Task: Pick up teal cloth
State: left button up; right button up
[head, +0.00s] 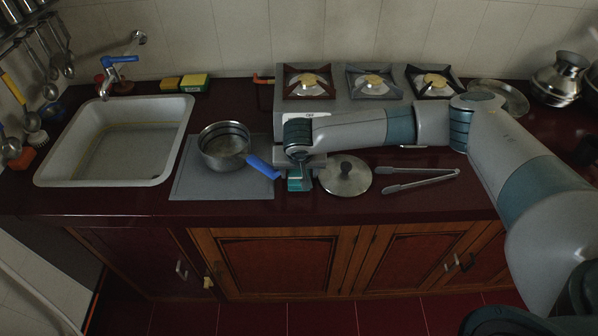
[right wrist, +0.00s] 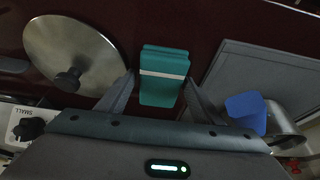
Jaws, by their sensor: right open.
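The teal cloth (right wrist: 163,77) is a folded teal block with a pale stripe. It lies on the dark red counter, and a small part of it shows in the head view (head: 294,184) below my right gripper. My right gripper (head: 300,178) is open over the cloth. In the right wrist view its two fingers (right wrist: 160,90) stand on either side of the cloth, with gaps that look small. I cannot tell whether they touch it. My left gripper is not in view.
A metal lid (head: 345,175) lies close right of the cloth. A saucepan (head: 224,140) with a blue handle (head: 263,167) sits on a grey mat (head: 200,183) to the left. Tongs (head: 418,181) lie further right. A gas stove (head: 340,105) stands behind, and a sink (head: 120,140) is at left.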

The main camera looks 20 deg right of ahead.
dwell(0.3)
jog(key=c, duration=0.8)
jog(key=shift+r, duration=0.1)
jog(key=shift+r+b, duration=0.35)
jog(key=shift+r, duration=0.15)
jog(key=r, duration=0.1)
jog(key=r+b, duration=0.1)
jog(key=r, duration=0.1)
jog(key=shift+s+d+r, duration=0.1)
jog(key=shift+s+d, duration=0.25)
jog(key=shift+d, duration=0.05)
jog(key=s+d+r+b, duration=0.1)
jog(key=s+d+r, duration=0.2)
jog(key=s+d+r+b, duration=0.2)
jog(key=s+d+r, duration=0.1)
jog(key=s+d, duration=0.1)
jog(key=shift+s+d+r, duration=0.25)
jog(key=shift+d+r, duration=0.05)
jog(key=shift+r, duration=0.05)
